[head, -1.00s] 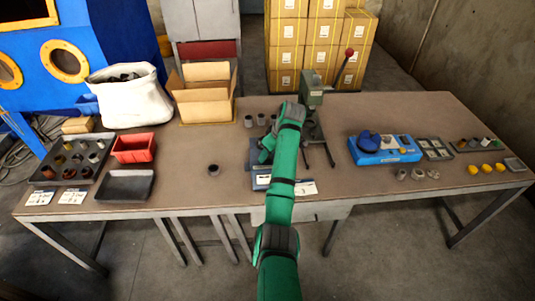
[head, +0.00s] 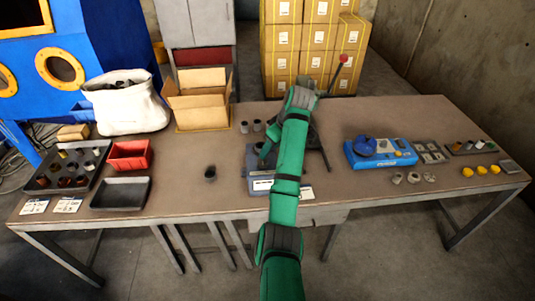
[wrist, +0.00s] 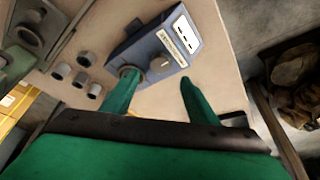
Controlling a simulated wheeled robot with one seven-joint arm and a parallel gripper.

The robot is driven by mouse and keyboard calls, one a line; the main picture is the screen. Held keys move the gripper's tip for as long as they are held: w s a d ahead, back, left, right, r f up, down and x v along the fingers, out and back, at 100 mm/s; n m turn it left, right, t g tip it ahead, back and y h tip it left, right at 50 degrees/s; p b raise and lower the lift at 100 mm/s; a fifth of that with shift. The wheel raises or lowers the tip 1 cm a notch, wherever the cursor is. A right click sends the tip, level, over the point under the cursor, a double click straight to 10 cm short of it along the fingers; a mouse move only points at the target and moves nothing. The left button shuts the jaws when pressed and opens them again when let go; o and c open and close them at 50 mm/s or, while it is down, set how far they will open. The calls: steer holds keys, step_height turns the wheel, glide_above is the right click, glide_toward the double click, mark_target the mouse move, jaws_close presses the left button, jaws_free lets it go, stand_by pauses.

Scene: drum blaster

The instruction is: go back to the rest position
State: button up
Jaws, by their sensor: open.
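My green arm reaches over the middle of the table in the head view, and its raised joint hides most of the press. My gripper (wrist: 158,80) shows in the wrist view with its two green fingers spread apart and nothing held between them. The blue-grey fixture (wrist: 150,45) with a white label lies beyond the fingertips. A grey ring-shaped part sits on it near the left finger, with a small round part beside it. I cannot tell whether the finger touches the ring. The fixture also shows, partly hidden, under the arm in the head view (head: 262,186).
Several grey cylinders (wrist: 80,78) stand beside the fixture. On the table (head: 225,130) are a red bin (head: 130,155), a black tray (head: 121,193), a cardboard box (head: 200,103), a white sack (head: 126,105) and a blue device (head: 378,152). A lone dark cup (head: 210,174) stands left of the arm.

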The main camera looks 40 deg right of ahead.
steer(key=shift+v, duration=0.9)
